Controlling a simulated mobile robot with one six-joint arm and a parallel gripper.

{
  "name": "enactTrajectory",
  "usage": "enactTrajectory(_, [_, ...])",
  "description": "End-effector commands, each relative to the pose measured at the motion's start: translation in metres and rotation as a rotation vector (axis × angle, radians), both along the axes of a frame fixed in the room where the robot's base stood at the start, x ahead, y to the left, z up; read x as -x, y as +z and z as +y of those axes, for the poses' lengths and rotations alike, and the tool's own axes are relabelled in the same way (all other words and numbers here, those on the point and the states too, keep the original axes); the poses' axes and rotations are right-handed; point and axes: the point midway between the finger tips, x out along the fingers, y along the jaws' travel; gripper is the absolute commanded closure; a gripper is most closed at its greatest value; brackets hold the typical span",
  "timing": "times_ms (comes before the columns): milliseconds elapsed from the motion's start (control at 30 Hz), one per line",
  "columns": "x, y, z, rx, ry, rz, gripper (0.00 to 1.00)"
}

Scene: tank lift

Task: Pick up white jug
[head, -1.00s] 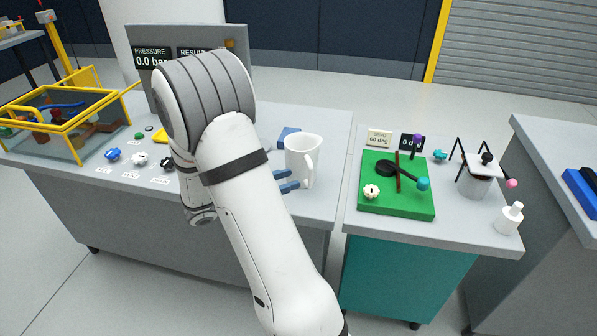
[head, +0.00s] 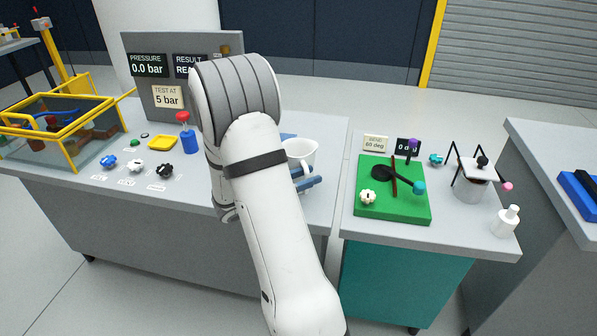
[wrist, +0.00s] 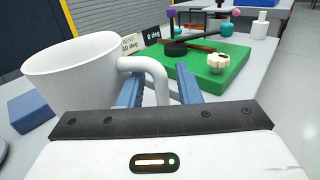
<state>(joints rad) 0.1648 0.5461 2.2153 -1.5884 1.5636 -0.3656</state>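The white jug (head: 300,152) stands upright on the grey bench near its right end, partly hidden behind my arm in the head view. In the wrist view the jug (wrist: 75,75) is at the left, with its handle (wrist: 158,80) at its right side. My gripper (wrist: 160,90) has its two blue fingers apart, one on each side of the handle. A gap shows between the handle and the right finger; whether the left finger touches it I cannot tell. The blue fingers (head: 308,184) also show beside the jug in the head view.
A blue block (wrist: 30,112) lies beside the jug. A green board (head: 392,205) with a bending rig is on the teal-fronted bench to the right, across a narrow gap. A red-topped blue bottle (head: 190,140) and several small knobs are on the left. A display panel (head: 150,75) stands behind.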

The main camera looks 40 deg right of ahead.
Motion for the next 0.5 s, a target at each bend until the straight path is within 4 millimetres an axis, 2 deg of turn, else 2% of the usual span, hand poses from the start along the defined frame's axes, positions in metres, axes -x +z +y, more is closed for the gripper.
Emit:
enactTrajectory(33, [0.0000,0.0000,0.0002,0.000,0.000,0.000,0.74])
enactTrajectory(367, [-0.0003,0.0001,0.0006,0.000,0.001,0.000,1.00])
enactTrajectory(500, [-0.0004,0.0002,0.0007,0.000,0.001,-0.001,1.00])
